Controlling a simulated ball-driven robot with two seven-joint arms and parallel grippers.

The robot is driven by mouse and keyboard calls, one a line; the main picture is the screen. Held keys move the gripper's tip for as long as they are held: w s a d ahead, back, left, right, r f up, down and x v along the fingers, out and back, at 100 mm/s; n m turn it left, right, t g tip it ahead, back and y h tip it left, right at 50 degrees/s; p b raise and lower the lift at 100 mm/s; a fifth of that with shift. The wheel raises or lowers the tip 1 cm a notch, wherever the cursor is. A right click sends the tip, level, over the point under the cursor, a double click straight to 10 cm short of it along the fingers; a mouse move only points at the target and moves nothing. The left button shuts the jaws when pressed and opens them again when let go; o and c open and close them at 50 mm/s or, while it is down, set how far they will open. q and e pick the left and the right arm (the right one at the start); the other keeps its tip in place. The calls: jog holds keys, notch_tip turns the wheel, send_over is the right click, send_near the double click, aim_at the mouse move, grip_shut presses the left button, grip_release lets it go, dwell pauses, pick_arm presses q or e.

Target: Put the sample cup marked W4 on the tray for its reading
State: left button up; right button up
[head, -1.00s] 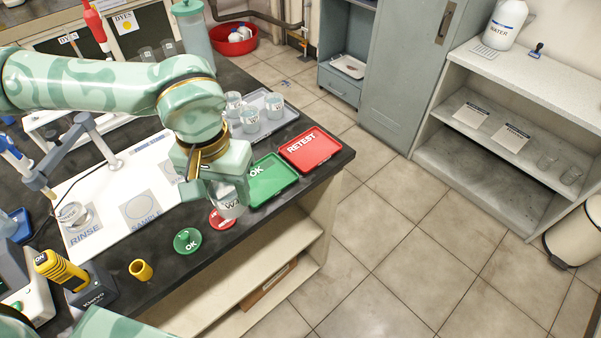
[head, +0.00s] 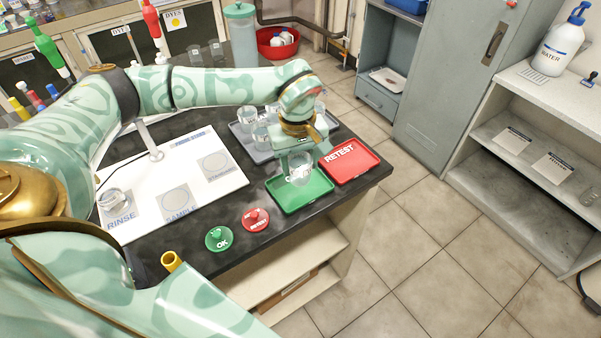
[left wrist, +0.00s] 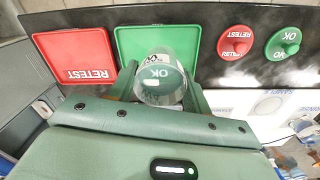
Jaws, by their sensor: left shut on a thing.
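My left gripper (head: 297,158) is shut on a clear sample cup (head: 301,172), which stands upright between its fingers. In the left wrist view, the cup (left wrist: 162,80) shows a label with a W; its number is not readable. The cup is over the green OK tray (head: 288,203), and the tray's lettering shows through it in the left wrist view. I cannot tell whether the cup touches the tray. The red RETEST tray (head: 350,170) lies empty beside the green one, to its right. My right gripper is not in view.
A grey tray (head: 246,140) with several cups lies behind my left wrist. A red RETEST knob (head: 255,219) and a green OK knob (head: 219,238) are near the bench's front edge. A white board (head: 212,190) with a cup on RINSE lies to the left.

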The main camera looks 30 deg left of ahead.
aim_at(300, 172)
pick_arm(q)
jog(key=shift+w+a+f, duration=0.25)
jog(key=shift+w+f, duration=0.15)
jog(key=shift+f, duration=0.15)
jog(key=f, duration=0.1)
jog(key=f+b, duration=0.1)
jog(key=f, duration=0.1)
jog(key=shift+w+a+f, duration=0.15)
jog(key=shift+a+f, duration=0.05)
jog(key=shift+f, duration=0.2)
jog(key=o, duration=1.1)
jog(key=shift+f, duration=0.1)
